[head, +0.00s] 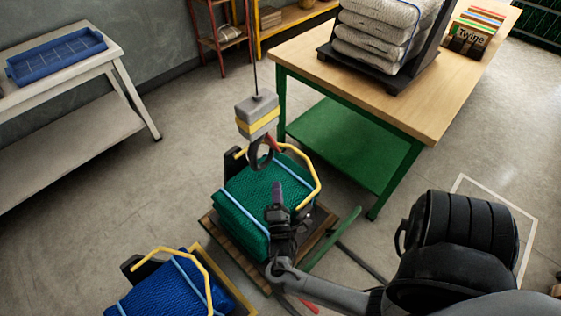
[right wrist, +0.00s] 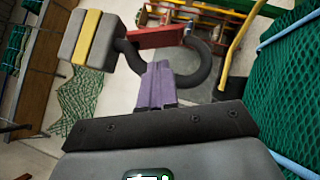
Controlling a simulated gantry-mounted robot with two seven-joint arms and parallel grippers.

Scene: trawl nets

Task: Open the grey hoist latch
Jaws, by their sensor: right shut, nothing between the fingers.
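The grey hoist block (head: 257,117) with a yellow band hangs on a thin cable, and a black hook (head: 251,157) is below it. In the right wrist view the block (right wrist: 82,45) is at the upper left and the hook (right wrist: 206,62) curls right of it. A red latch (right wrist: 158,36) spans from the hook's neck towards its tip, so the hook mouth looks closed. The latch (head: 273,143) shows small in the head view. My right gripper (head: 277,188) is shut and empty, its purple fingertips (right wrist: 158,72) close below the latch; contact is unclear. My left gripper is out of view.
A green net bundle (head: 262,195) with a yellow handle sits on a wooden pallet under the hook. A blue net bundle (head: 170,290) is at the lower left. A wooden-topped green table (head: 400,105) stands behind. Open floor lies at the left.

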